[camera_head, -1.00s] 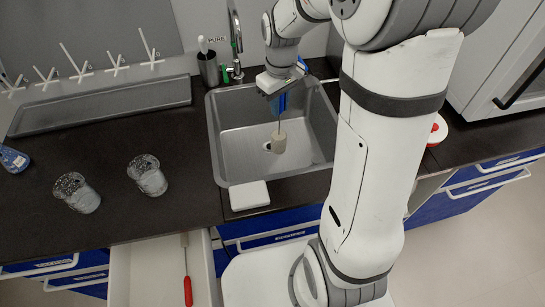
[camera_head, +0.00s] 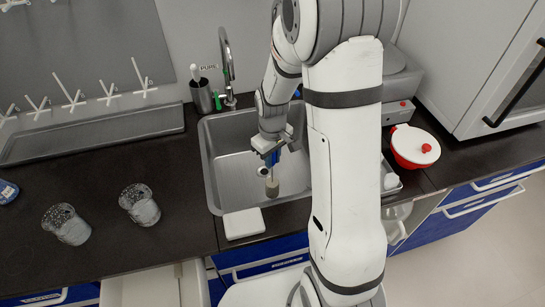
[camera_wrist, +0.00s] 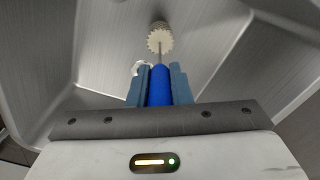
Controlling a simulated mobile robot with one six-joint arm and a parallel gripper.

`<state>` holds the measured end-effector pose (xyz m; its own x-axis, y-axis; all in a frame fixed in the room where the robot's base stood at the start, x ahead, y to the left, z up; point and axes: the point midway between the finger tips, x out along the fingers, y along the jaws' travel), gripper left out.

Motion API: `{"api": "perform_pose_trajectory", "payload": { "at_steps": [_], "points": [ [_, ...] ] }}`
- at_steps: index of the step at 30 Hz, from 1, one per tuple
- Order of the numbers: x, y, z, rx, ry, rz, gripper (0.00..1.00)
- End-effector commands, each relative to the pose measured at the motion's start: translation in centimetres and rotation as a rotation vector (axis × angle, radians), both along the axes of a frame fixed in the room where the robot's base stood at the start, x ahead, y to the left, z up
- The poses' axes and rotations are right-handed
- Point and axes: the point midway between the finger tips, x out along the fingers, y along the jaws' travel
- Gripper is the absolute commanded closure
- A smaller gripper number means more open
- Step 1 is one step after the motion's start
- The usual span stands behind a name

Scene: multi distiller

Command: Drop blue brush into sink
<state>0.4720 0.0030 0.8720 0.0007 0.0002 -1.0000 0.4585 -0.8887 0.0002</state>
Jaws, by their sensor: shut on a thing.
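The blue brush (camera_wrist: 159,86) has a blue handle, a thin metal stem and a pale bristle head. My gripper (camera_head: 271,155) is shut on its handle, and the wrist view shows the handle between the two blue fingers (camera_wrist: 160,80). In the head view the bristle head of the brush (camera_head: 272,187) hangs down over the sink (camera_head: 232,165). The sink is a grey metal basin set in the dark counter, and its drain shows beside the bristle head. I cannot tell whether the head touches the sink bottom.
A white block (camera_head: 244,223) lies at the sink's front edge. A faucet (camera_head: 228,65) and a dark cup (camera_head: 202,96) stand behind it. Two glass beakers (camera_head: 140,204) (camera_head: 66,224) stand left. A red pot with a white lid (camera_head: 414,146) stands right. An open drawer (camera_head: 155,286) is below.

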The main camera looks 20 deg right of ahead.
Motion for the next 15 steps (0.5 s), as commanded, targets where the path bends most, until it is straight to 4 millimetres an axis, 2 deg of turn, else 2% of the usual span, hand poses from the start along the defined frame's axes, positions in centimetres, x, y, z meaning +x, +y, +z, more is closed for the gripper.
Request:
{"api": "perform_pose_trajectory", "payload": {
  "at_steps": [15],
  "points": [
    [0.0,-0.1,-1.3,0.000,0.000,-0.001,1.00]
  ]
}}
